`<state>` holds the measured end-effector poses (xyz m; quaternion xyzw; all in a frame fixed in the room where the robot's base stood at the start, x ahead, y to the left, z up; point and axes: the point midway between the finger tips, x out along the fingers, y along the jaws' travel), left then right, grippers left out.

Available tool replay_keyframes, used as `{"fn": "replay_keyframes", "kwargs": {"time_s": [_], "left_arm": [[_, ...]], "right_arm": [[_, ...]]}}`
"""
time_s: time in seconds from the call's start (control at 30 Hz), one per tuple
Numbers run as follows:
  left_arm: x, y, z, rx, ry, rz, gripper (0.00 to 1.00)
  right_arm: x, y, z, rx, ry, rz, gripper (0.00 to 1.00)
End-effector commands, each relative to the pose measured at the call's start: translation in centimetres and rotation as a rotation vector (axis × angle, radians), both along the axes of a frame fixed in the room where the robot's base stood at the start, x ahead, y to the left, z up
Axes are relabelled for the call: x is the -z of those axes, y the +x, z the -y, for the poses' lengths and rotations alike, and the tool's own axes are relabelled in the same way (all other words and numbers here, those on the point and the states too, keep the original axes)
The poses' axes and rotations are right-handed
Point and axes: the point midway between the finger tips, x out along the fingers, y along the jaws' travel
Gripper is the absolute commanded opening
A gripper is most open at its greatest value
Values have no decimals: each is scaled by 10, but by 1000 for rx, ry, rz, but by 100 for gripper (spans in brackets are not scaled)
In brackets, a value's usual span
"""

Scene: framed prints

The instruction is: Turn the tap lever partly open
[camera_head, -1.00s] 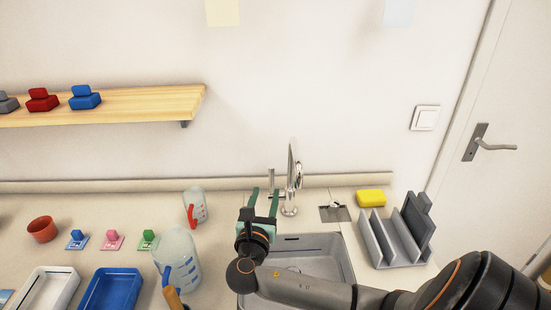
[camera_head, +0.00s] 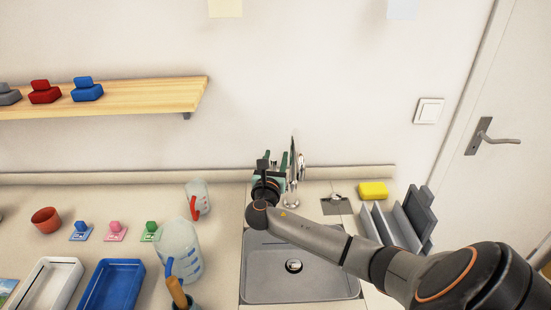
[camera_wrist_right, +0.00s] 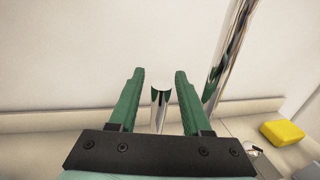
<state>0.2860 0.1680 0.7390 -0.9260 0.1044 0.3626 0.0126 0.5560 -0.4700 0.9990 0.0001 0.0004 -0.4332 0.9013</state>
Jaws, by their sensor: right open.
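The chrome tap (camera_head: 291,199) stands behind the sink, its tall spout rising at the right of my right gripper. In the wrist view the spout (camera_wrist_right: 228,60) rises outside my right finger. A short chrome post, seemingly the tap lever (camera_wrist_right: 159,108), stands upright between my two green fingers, with a gap on each side. My right gripper (camera_head: 275,160) is open at the tap's left side; it also shows in the wrist view (camera_wrist_right: 160,74). In the head view the gripper mostly hides the lever. My left gripper is not in view.
The grey sink (camera_head: 258,286) lies below my right arm. A yellow sponge (camera_head: 373,190) and grey rack (camera_head: 401,228) stand at the right. A clear jug (camera_head: 178,245) and smaller jug (camera_head: 199,197) stand left. A wooden shelf (camera_head: 150,96) is on the wall.

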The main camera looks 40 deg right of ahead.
Motion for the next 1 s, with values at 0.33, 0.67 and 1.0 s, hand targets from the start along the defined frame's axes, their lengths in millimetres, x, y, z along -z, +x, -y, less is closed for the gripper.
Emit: {"fn": "replay_keyframes", "kwargs": {"time_s": [0.33,0.67,1.0], "left_arm": [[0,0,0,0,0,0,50],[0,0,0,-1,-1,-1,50],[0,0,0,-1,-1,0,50]], "right_arm": [[0,0,0,0,0,0,36],[0,0,0,0,0,0,0],[0,0,0,0,0,-1,0]]}}
